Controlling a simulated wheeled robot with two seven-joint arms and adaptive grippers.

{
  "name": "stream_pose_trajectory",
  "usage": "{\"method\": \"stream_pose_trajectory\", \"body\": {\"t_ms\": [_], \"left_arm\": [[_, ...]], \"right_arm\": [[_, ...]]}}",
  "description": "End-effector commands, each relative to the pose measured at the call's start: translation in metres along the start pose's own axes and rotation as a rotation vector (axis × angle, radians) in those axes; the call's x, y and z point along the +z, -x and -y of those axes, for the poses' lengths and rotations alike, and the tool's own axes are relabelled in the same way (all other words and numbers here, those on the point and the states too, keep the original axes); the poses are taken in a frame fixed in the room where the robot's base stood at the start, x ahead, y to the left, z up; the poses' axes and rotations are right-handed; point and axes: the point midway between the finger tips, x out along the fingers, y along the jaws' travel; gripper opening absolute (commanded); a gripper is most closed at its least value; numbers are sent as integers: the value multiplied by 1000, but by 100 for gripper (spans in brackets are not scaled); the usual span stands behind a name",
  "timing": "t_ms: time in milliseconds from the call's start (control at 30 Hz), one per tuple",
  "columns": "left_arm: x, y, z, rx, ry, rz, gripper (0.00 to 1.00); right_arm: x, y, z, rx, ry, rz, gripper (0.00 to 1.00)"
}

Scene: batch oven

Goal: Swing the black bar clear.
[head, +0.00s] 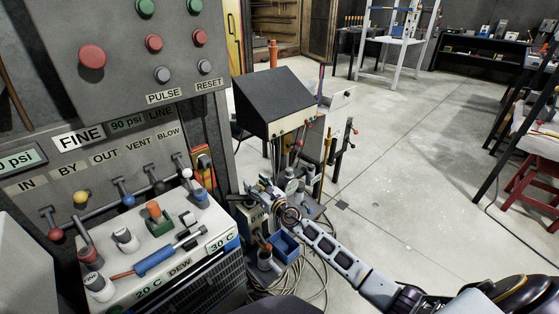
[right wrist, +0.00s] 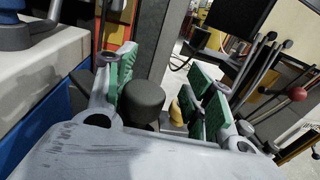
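My right gripper (head: 262,190) reaches in from the lower right in the head view, beside the grey panel's lower right edge. In the right wrist view its two green-padded fingers (right wrist: 165,92) stand wide apart. A dark, round-ended cylinder (right wrist: 143,98) shows between them, closer to the left finger. It may be the end of the black bar, but its length is hidden and I cannot tell. It is not gripped from both sides. In the head view the gripper hides what lies at its fingertips. My left gripper is not in view.
A grey control panel (head: 125,55) and a white-topped unit (head: 192,226) with bottles stand at left. A dark-topped console (head: 275,97) with several levers stands behind the gripper. A blue bin (head: 285,247) and coiled hose (head: 316,268) lie below.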

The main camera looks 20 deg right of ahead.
Motion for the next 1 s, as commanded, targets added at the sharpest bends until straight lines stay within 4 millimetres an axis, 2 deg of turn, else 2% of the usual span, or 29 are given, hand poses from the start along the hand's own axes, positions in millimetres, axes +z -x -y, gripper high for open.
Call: {"method": "stream_pose_trajectory", "body": {"t_ms": [600, 1000], "left_arm": [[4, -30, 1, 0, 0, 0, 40], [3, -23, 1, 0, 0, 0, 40]], "right_arm": [[0, -7, 5, 81, 3, 0, 52], [0, 29, 10, 77, 4, -3, 52]]}}
